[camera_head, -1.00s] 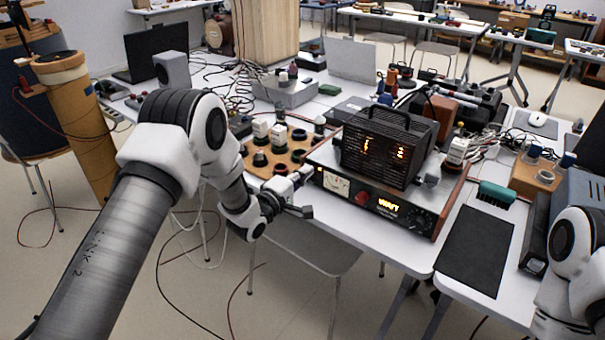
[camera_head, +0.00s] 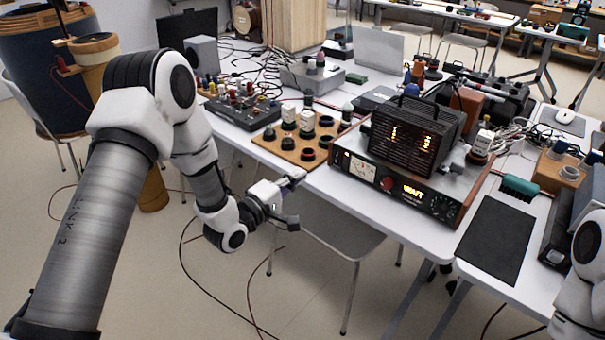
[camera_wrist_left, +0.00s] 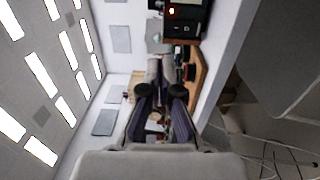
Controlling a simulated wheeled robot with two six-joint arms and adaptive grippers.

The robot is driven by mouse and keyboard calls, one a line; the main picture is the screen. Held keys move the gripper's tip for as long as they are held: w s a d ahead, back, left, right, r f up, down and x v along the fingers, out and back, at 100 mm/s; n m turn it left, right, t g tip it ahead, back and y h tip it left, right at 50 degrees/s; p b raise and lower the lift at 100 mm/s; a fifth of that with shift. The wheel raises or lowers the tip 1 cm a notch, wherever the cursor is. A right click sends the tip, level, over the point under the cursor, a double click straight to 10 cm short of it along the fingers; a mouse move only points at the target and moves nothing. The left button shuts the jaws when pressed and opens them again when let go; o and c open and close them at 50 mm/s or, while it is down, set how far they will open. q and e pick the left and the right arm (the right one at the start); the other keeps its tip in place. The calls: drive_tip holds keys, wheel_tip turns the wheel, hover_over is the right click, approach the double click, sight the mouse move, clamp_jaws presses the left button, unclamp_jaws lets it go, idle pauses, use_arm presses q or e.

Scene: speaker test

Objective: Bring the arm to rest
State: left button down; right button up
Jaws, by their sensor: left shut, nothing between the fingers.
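My left arm (camera_head: 88,220) comes in from the left and bends down at the elbow. Its left gripper (camera_head: 290,184) is out in front of the near table edge, beside the wooden socket board and left of the amplifier. It is shut and holds nothing. In the left wrist view the gripper's dark fingers (camera_wrist_left: 160,92) point up the picture, with the table equipment beyond them. Part of my right arm (camera_head: 582,275) shows at the right edge; its gripper is out of the picture.
A wooden board (camera_head: 284,150) with dark sockets and tubes lies near the table edge. Right of it stands an amplifier (camera_head: 445,208) reading "WAIT", with a black caged unit (camera_head: 405,140) on top. A black mat (camera_head: 495,240) lies farther right. A chair (camera_head: 345,240) stands below the gripper.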

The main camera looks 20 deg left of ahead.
use_arm(q)
drive_tip(key=shift+w, duration=0.1)
drive_tip(key=s+d+f+m+g+y+p, duration=0.1)
drive_tip(key=s+d+f+g+y+p, duration=0.15)
drive_tip(key=s+f+g+p, duration=0.6)
drive_tip(key=s+a+f+m+g+y, duration=0.1)
drive_tip(key=s+f+m+g, duration=0.2)
drive_tip(key=s, duration=0.6)
drive_tip(key=s+a+f+m+g+y+p, duration=0.1)
drive_tip(key=s+m, duration=0.4)
drive_tip(key=s, duration=0.5)
drive_tip(key=s+a+f+m+g+y+p, duration=0.1)
drive_tip(key=s+f+m+g, duration=0.3)
drive_tip(key=s, duration=0.5)
drive_tip(key=shift+s+a+f+m+g+y, duration=0.25)
drive_tip(key=shift+f+m+g+y, duration=0.1)
drive_tip(key=shift+f, duration=0.25)
